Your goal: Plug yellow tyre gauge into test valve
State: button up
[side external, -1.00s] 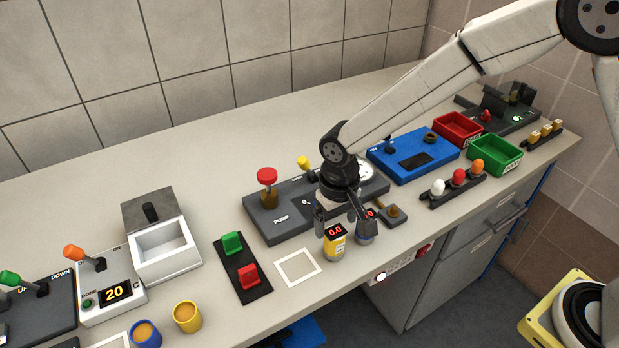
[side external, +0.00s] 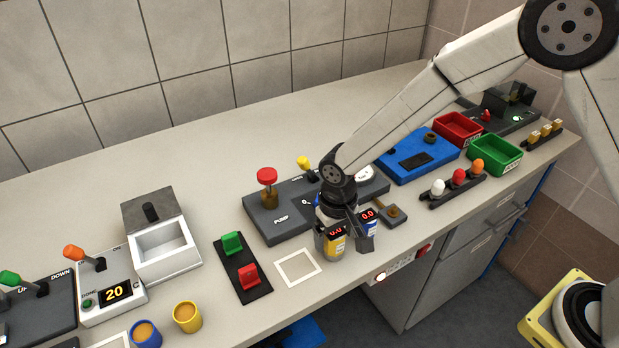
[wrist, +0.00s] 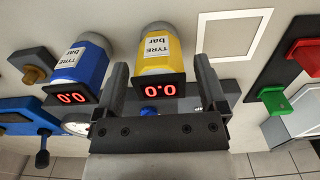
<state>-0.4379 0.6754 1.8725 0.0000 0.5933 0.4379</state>
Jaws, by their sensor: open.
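The yellow tyre gauge (side external: 333,247) stands upright at the bench's front edge, its red display reading 0.0. In the wrist view the yellow gauge (wrist: 165,48) lies between the two fingers of my gripper (wrist: 161,68). My gripper (side external: 343,243) is open and lowered around it; a gap shows beside the gauge. The blue tyre gauge (side external: 370,226) stands just right of it, beyond one finger; it also shows in the wrist view (wrist: 82,62). A brass fitting on a small dark block (side external: 393,211), possibly the test valve, sits to the right; the wrist view shows it too (wrist: 35,73).
The dark pump panel (side external: 280,221) with red and yellow knobs is behind my gripper. An empty white square outline (side external: 282,278) and a red and green switch plate (side external: 243,272) lie left. A blue panel (side external: 433,165) stands back right.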

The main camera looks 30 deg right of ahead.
aim_at(335, 233)
grip_shut()
jog(key=shift+r, duration=2.55)
jog(key=shift+r, duration=0.1)
jog(key=shift+r, duration=0.3)
notch_tip(335, 233, up, 11)
jog(key=w+d+m, duration=0.1)
jog(key=d+m, duration=0.5)
jog(key=d, duration=1.1)
jog(key=shift+f, duration=2.95)
